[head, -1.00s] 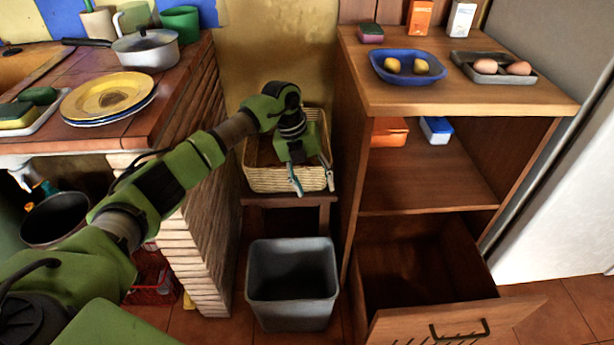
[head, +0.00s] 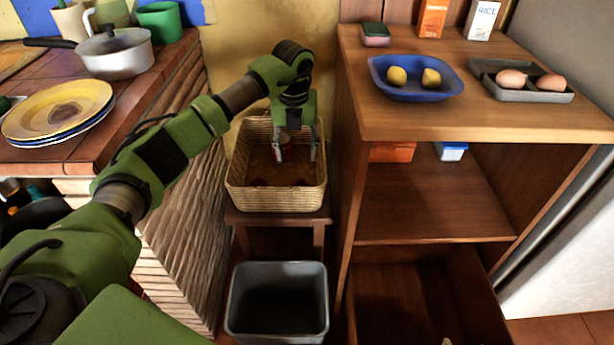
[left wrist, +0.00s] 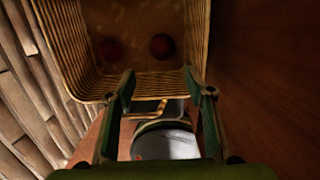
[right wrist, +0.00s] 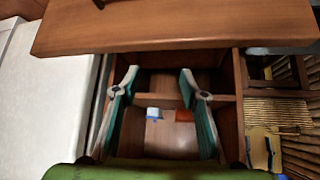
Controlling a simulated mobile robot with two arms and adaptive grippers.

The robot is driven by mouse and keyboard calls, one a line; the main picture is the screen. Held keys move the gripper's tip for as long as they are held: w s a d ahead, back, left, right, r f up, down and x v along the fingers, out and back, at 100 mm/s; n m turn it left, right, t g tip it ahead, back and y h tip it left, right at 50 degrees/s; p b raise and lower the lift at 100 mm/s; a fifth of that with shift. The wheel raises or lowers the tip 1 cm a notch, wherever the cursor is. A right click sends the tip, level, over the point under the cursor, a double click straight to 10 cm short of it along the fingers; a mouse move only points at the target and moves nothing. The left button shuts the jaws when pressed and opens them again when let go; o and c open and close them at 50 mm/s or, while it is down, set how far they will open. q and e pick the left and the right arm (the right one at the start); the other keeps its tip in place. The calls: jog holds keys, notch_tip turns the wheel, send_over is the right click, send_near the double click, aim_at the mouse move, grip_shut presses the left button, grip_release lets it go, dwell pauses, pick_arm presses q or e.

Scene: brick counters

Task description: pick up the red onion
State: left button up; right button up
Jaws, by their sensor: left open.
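A woven basket (head: 275,196) stands on a small stool between the counters. Dark red round things, apparently onions, lie on its floor: one at the left (head: 258,182) and one at the right (head: 301,183), partly in shade. In the left wrist view two show, the left one (left wrist: 110,49) and the right one (left wrist: 161,45). My left gripper (head: 295,155) points down over the basket, open, its fingers apart and apparently empty. A reddish patch shows behind its fingers; I cannot tell what it is.
A grey bin (head: 277,305) stands below, in front of the stool. The brick counter (head: 180,130) closes off the left. The wooden shelf unit (head: 480,122) closes off the right, with a blue bowl (head: 415,90) and egg tray (head: 520,88) on top.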

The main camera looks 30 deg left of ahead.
aim_at(299, 179)
pick_arm(q)
jog(key=f, duration=0.2)
jog(key=w+f+b, duration=0.1)
jog(key=f, duration=0.2)
jog(key=f+b, duration=0.1)
jog(key=f, duration=0.2)
jog(key=shift+w+a, duration=0.15)
jog(key=shift+w, duration=0.05)
jog(key=shift+f, duration=0.45)
jog(key=f, duration=0.1)
jog(key=f+b, duration=0.1)
jog(key=f, duration=0.1)
jog(key=f+b, duration=0.1)
jog(key=shift+w+f, duration=0.15)
jog(key=shift+w, duration=0.1)
jog(key=shift+f, duration=0.15)
jog(key=c, duration=0.9)
pick_arm(e)
jog(key=w+a+r+t+y, duration=0.1)
jog(key=w+r+t, duration=0.3)
jog(key=r, duration=0.5)
jog(key=w+a+r+t+y, duration=0.2)
jog(key=w+a+r+t, duration=0.2)
jog(key=r, duration=0.6)
jog(key=w+t, duration=0.1)
jog(key=t, duration=0.1)
jog(key=shift+w+n+t, duration=0.25)
jog(key=shift+n+t, duration=0.05)
jog(key=shift+t, duration=0.1)
